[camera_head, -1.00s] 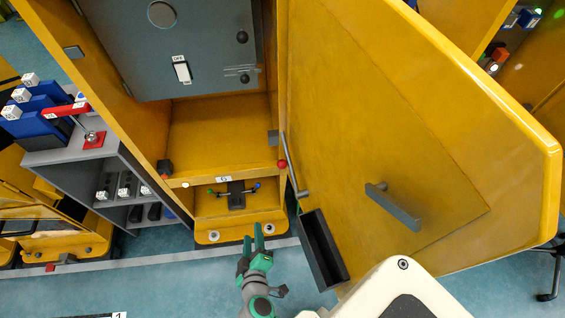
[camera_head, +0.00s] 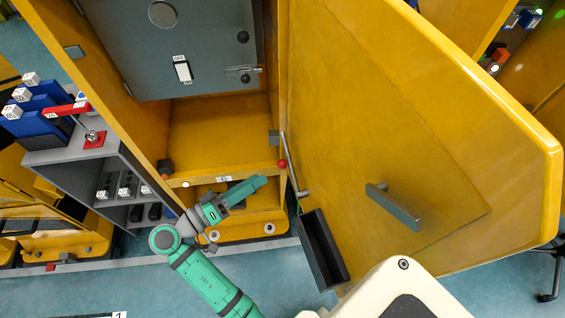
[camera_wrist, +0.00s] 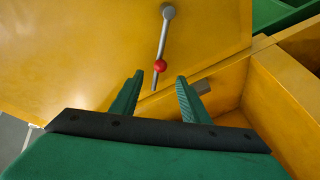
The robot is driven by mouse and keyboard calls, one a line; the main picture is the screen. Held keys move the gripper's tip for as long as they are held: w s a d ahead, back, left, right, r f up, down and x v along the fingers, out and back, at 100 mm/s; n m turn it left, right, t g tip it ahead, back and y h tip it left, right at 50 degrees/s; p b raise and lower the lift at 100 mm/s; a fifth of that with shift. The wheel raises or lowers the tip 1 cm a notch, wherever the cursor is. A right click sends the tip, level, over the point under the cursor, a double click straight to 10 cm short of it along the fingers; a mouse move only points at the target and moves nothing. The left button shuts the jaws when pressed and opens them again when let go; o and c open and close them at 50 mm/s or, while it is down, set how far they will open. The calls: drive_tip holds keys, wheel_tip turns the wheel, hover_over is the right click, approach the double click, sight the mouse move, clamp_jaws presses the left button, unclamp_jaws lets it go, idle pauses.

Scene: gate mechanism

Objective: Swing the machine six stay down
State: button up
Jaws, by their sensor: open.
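The stay is a thin grey rod with a red ball (camera_head: 282,163), at the hinge side of the open yellow door (camera_head: 400,120) of the machine labelled 6 (camera_head: 224,179). It runs from the cabinet edge down along the door. My green gripper (camera_head: 262,182) is just left of the rod, pointing at it. In the wrist view my open gripper (camera_wrist: 159,79) has its two fingers either side of the line of the rod (camera_wrist: 164,38), with the ball (camera_wrist: 160,66) at fingertip height in the picture. I cannot tell whether the rod is between the fingers; nothing is gripped.
A dark open tray (camera_head: 322,250) is fixed at the door's lower edge, and a grey handle (camera_head: 394,206) sticks out of the door. A grey shelf unit (camera_head: 110,160) stands to the left. The yellow cabinet sill (camera_head: 240,230) is behind my gripper.

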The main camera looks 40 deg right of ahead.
sight(282, 164)
drive_tip(key=d, duration=1)
drive_tip(key=shift+s+d, duration=0.1)
drive_tip(key=shift+s, duration=0.15)
clamp_jaws()
